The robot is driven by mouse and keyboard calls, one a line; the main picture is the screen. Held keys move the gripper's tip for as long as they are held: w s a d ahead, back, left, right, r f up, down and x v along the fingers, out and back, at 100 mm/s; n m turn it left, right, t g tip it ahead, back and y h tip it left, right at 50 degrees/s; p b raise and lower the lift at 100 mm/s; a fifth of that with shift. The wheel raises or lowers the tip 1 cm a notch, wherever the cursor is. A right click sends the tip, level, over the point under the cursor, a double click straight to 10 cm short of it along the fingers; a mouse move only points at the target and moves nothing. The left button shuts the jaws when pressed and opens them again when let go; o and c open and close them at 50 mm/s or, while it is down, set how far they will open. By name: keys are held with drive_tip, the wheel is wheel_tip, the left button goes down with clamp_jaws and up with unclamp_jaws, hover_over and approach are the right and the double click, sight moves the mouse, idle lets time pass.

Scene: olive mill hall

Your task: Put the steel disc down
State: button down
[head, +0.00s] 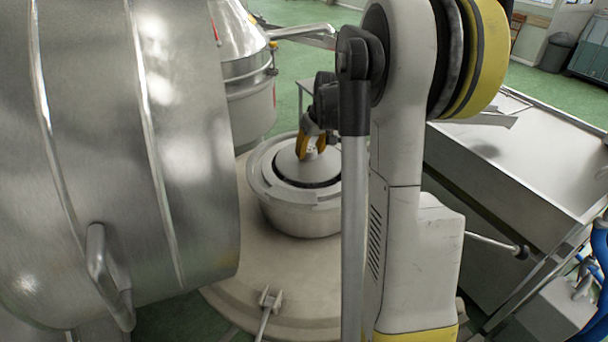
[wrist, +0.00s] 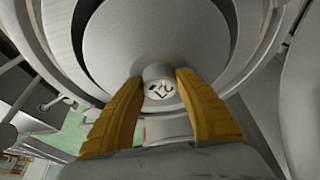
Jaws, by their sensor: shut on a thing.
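The steel disc (head: 289,164) is a round, pale grey plate with a short knob in its middle. In the head view it is at the round opening of a steel bowl-shaped vessel (head: 298,220), with a dark ring around its edge. I cannot tell whether it rests there or hangs just above. My gripper (head: 311,148) has orange-yellow fingers and is shut on the disc's knob. In the wrist view my gripper (wrist: 160,82) has a finger on each side of the knob, with the disc (wrist: 150,35) behind it. My arm hides the vessel's right side in the head view.
A large steel drum (head: 130,170) with a handle fills the left. A steel cone-topped machine (head: 245,80) stands behind the vessel. The vessel stands on a wide pale round base (head: 230,285). A steel trough (head: 530,160) is on the right. Green floor shows beyond.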

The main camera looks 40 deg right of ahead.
sight(311, 160)
drive_tip(key=f, duration=0.3)
drive_tip(key=shift+s+f, duration=0.2)
drive_tip(key=shift+f, duration=0.15)
wheel_tip(311, 160, down, 4)
drive_tip(key=shift+w+f, duration=0.1)
drive_tip(key=shift+f+b, duration=0.45)
drive_tip(key=shift+f, duration=0.15)
drive_tip(key=c, duration=0.9)
unclamp_jaws()
